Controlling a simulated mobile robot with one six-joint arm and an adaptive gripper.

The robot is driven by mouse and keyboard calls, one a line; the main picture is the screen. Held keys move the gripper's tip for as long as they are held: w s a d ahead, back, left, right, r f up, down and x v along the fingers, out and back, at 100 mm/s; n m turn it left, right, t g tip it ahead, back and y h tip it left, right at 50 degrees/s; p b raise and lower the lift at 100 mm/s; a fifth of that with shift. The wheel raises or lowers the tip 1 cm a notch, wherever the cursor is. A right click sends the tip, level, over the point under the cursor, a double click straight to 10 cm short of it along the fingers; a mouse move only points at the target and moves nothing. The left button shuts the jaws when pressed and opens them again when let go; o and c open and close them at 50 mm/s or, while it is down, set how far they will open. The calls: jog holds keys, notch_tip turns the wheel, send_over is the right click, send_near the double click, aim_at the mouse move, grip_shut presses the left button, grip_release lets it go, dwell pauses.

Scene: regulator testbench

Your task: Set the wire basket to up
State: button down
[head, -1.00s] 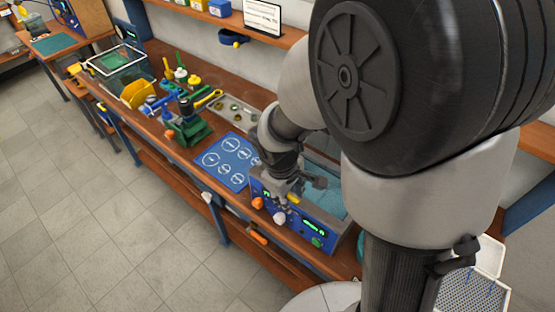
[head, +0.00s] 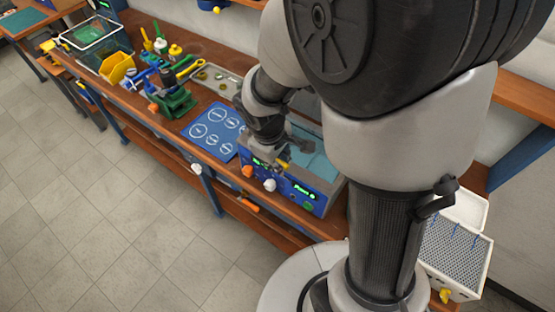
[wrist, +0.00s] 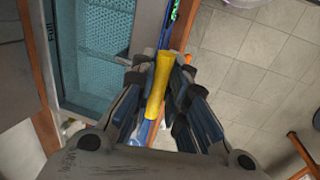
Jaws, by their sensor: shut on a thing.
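The wire basket (wrist: 100,45) shows in the wrist view as a teal mesh inside the grey-rimmed tank (wrist: 48,45), left of my fingers. Whether the mesh is under liquid I cannot tell. A yellow handle (wrist: 157,88) stands at the tank's edge, between my fingers. My gripper (wrist: 160,73) is shut on this yellow handle. In the head view the handle (head: 283,163) is a small yellow patch at the tank's front rim, beside my gripper (head: 277,156). My arm hides much of the tank and the basket there.
A blue mat (head: 213,130) with white circles lies to the left. A green fixture (head: 175,98) and tools stand beyond. Open tiled floor lies in front of the bench.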

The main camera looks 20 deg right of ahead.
jog(key=shift+w+r, duration=0.1)
notch_tip(320, 180, up, 7)
jog(key=p, duration=0.5)
jog(key=shift+p, duration=0.3)
jog(key=shift+w, duration=0.15)
jog(key=c, duration=1.6)
grip_release()
notch_tip(320, 180, up, 12)
jog(key=s+a, duration=0.1)
jog(key=shift+s+a, duration=0.35)
jog(key=shift+a, duration=0.05)
jog(key=shift+f, duration=0.2)
